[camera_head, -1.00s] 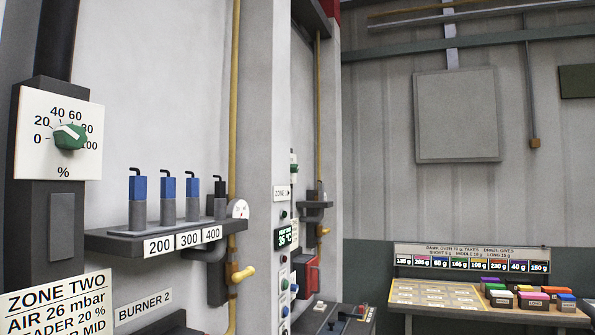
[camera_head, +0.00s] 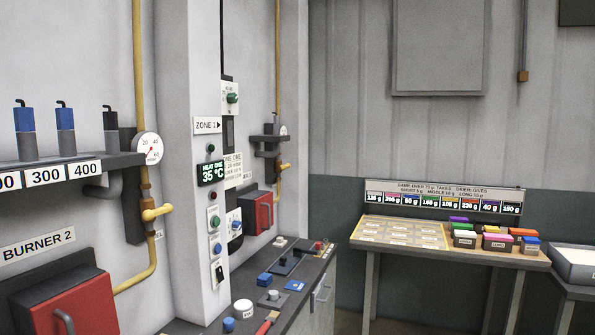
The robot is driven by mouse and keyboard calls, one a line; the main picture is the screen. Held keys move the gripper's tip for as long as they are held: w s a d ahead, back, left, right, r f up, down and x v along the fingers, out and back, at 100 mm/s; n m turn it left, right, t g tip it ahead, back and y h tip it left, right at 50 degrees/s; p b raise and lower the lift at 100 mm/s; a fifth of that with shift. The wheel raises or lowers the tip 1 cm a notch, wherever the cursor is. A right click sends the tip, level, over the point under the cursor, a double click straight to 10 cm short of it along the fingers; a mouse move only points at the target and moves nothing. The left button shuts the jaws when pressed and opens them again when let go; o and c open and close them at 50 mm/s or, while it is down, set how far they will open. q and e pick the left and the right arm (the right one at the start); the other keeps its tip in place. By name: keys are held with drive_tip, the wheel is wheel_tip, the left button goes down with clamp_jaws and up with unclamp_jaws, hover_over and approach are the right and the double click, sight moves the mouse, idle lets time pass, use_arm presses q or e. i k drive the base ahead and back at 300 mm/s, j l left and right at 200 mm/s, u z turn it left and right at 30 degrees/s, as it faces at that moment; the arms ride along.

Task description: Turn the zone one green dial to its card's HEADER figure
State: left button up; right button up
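The zone one green dial (camera_head: 232,98) sits on a small white plate high on the wall, past the pillar. It is seen at an angle and is too small to read its setting. A card headed ZONE ONE (camera_head: 233,168) hangs below it, partly hidden by the pillar; its figures are too small to read. A ZONE 1 sign (camera_head: 207,125) with an arrow pointing right is on the pillar. Neither of my grippers is in view.
A pillar panel carries a display reading 35 °C (camera_head: 211,173). A workbench (camera_head: 300,293) with small blocks stands beyond it. A red burner box (camera_head: 72,315) is at lower left. A sorting table (camera_head: 450,258) stands at the back right. Dark floor shows between the benches.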

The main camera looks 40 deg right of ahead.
sight(232, 98)
drive_tip(key=l+z, duration=0.4)
drive_tip(key=l, duration=0.85)
